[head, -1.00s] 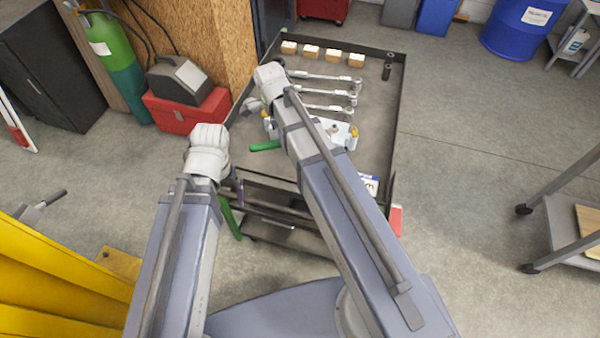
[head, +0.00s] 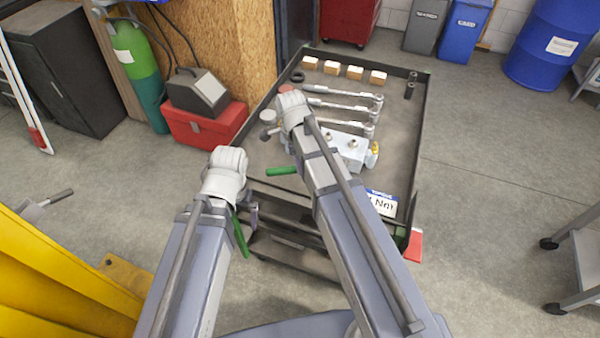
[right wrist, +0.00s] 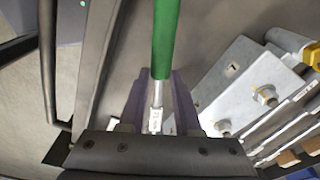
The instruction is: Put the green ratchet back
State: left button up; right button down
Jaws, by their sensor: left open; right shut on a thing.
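The green ratchet's handle (head: 281,171) shows left of my right forearm, over the front left part of the cart's tray; the rest is hidden in the head view. In the right wrist view my right gripper (right wrist: 161,82) is shut on the ratchet's metal shaft (right wrist: 155,104), with the green handle (right wrist: 166,40) pointing away up the picture. I cannot tell its height above the tray. My left gripper (head: 252,213) is open and empty near the cart's front left corner, partly hidden by its own arm.
The cart's dark tray (head: 405,130) holds several wrenches (head: 340,104), wooden blocks (head: 355,72) and a metal block with bolts (head: 352,150), also beside the gripper in the wrist view (right wrist: 245,85). A "Nm" label (head: 382,203) is at the front. A red toolbox (head: 200,125) stands left.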

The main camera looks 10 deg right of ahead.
notch_tip(320, 180, down, 4)
jog(key=b, duration=0.3)
jog(key=shift+r, duration=0.3)
jog(key=c, duration=0.6)
grip_release()
